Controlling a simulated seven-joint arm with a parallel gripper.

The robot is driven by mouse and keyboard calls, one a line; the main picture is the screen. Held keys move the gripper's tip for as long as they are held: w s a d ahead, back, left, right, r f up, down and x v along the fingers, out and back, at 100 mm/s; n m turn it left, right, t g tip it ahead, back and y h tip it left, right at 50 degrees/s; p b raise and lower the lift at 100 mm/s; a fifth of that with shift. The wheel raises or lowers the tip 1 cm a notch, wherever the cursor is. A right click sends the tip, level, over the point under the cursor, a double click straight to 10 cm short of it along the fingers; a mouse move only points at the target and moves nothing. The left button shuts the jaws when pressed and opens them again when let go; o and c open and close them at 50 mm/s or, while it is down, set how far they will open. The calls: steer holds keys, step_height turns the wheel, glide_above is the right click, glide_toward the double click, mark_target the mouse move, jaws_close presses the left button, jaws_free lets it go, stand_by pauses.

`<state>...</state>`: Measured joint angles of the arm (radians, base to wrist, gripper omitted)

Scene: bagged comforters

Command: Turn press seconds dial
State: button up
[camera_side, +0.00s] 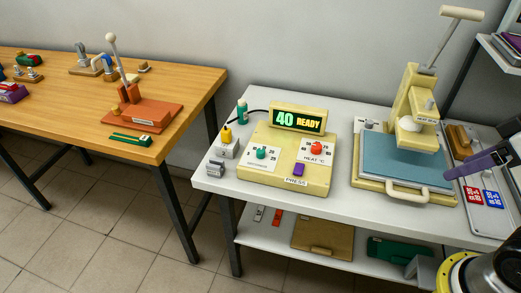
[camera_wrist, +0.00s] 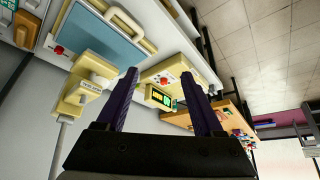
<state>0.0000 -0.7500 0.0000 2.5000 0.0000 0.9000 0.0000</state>
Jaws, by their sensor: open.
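The cream control box (camera_side: 291,182) stands on the white table, with a lit display (camera_side: 297,119) reading "40 READY". Its left dial has a green knob (camera_side: 262,153) on a numbered white plate; its lettering is too small to read. The right dial has a red knob (camera_side: 316,148) and is marked HEAT °C. My gripper (camera_side: 472,153) is at the right edge of the side view, above the table's right part and well apart from the box. In the wrist view my gripper (camera_wrist: 160,75) is open and empty, with the box (camera_wrist: 202,65) seen beyond the purple fingers.
A heat press (camera_side: 417,100) with a blue pad (camera_side: 405,158) stands between the box and my gripper, its lever raised. A tray (camera_side: 484,222) with red and blue tags lies at right. Small items (camera_side: 227,147) sit left of the box. A wooden table (camera_side: 190,90) stands farther left.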

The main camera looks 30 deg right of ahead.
steer(key=shift+c, duration=0.5)
steer(key=w+r+m+t, duration=0.2)
steer(key=w+r, duration=0.7)
steer(key=w, duration=0.5)
steer(key=n+g, duration=0.2)
steer(key=g, duration=0.1)
glide_above(261, 150)
steer(key=s, duration=0.6)
step_height(261, 150, down, 17)
steer(key=x, duration=1.3)
steer(key=shift+w+f, duration=0.1)
steer(key=shift+f, duration=0.15)
jaws_close()
